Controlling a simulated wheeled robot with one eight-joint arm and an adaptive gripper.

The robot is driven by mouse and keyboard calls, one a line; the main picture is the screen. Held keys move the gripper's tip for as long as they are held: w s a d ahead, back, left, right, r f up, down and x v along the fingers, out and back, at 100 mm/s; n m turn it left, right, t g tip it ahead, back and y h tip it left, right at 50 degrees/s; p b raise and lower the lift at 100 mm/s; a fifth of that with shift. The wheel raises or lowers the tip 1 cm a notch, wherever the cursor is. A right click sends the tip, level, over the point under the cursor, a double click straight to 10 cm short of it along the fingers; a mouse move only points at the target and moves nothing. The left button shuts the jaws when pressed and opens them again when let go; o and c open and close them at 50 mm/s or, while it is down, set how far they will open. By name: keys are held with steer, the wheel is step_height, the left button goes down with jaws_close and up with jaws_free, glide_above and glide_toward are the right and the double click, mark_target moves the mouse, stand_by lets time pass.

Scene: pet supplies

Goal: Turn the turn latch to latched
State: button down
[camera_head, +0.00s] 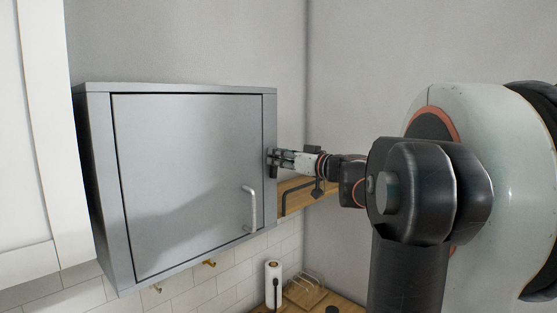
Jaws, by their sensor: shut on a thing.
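A grey metal cabinet (180,180) hangs on the wall, and its door is closed flush in the frame. A light curved handle (250,209) sits at the lower right of the door. My gripper (274,162) reaches in from the right, with its fingertips at the cabinet's right edge, above the handle's height. It is shut on the turn latch there. The fingers hide most of the latch, so its angle cannot be told.
A wooden shelf (300,196) with a dark bracket is below my gripper. A paper towel roll (273,284) and a wire rack (304,289) stand on the counter below. Small hooks (209,262) are under the cabinet. A white cupboard (30,150) stands at the left.

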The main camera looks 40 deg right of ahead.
steer(key=shift+d+f+m+b, duration=0.15)
steer(key=shift+m+b, duration=0.45)
steer(key=shift+m, duration=2.15)
steer(key=shift+d+f+m+b, duration=0.15)
steer(key=shift+m+b, duration=0.45)
steer(key=shift+m, duration=2.1)
steer(key=shift+d+f+m+b, duration=0.15)
steer(key=shift+m+b, duration=0.45)
steer(key=shift+m, duration=2.15)
steer(key=shift+f, duration=0.1)
steer(key=c, duration=1.6)
jaws_free()
steer(key=shift+o, duration=0.2)
